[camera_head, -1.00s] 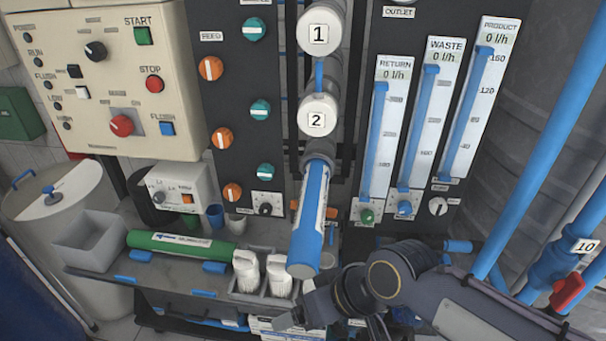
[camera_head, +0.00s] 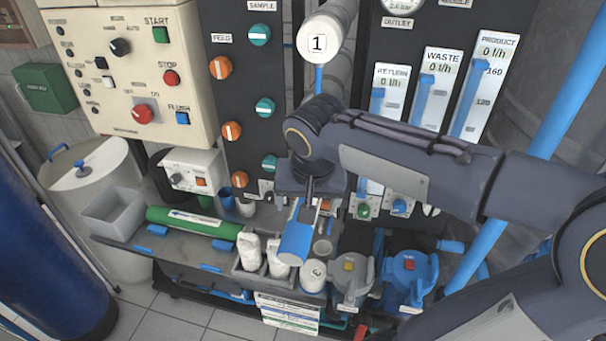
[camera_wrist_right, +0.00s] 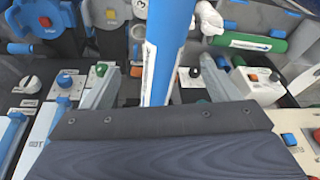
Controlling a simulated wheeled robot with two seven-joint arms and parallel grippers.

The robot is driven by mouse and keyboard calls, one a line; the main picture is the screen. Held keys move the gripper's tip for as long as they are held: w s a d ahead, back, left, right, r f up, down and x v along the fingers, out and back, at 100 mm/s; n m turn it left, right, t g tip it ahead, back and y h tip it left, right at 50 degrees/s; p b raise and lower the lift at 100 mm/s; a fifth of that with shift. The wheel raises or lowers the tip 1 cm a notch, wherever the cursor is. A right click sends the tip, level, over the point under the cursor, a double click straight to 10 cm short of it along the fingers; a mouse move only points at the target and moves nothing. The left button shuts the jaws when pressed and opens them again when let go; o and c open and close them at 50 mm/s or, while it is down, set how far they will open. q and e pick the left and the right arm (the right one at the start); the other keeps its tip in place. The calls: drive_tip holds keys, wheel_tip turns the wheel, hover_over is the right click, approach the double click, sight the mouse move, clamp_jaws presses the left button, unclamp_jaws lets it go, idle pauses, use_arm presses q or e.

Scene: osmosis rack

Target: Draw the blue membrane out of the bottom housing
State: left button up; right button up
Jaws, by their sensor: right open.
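The blue membrane (camera_head: 295,243) is a blue cylinder with a white label edge, sticking out towards me and tilted downward. My right gripper (camera_head: 302,203) is over it in the head view, and the arm hides the bottom housing and the upper part of the membrane. In the right wrist view the membrane (camera_wrist_right: 167,45) runs between the two grey fingers of my right gripper (camera_wrist_right: 160,82). The fingers stand apart on either side, with gaps to the membrane. My left gripper is not in view.
The top housing (camera_head: 325,40), marked 1, is above the arm. Below are white bottles (camera_head: 249,250), a green cylinder (camera_head: 193,222), a grey bin (camera_head: 115,212) and lidded filter pots (camera_head: 408,278). Flow meters (camera_head: 437,85) stand to the right behind the arm.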

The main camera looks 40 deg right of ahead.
sight(291, 245)
drive_tip(key=w, duration=0.1)
drive_tip(key=w+d+r+m+h, duration=0.1)
drive_tip(key=w, duration=0.1)
drive_tip(key=w+d+m, duration=0.1)
drive_tip(key=shift+w+d+r+h, duration=0.15)
drive_tip(key=shift+w+h, duration=0.05)
drive_tip(key=shift+h, duration=0.1)
drive_tip(key=shift+d+f+m+g+b, duration=0.1)
drive_tip(key=shift+f+m+g+b, duration=0.2)
drive_tip(key=shift+f+b, duration=0.05)
drive_tip(key=shift+b+x, duration=3.7)
drive_tip(key=shift+x, duration=1.65)
drive_tip(key=shift+w, duration=0.1)
drive_tip(key=shift+c, duration=0.3)
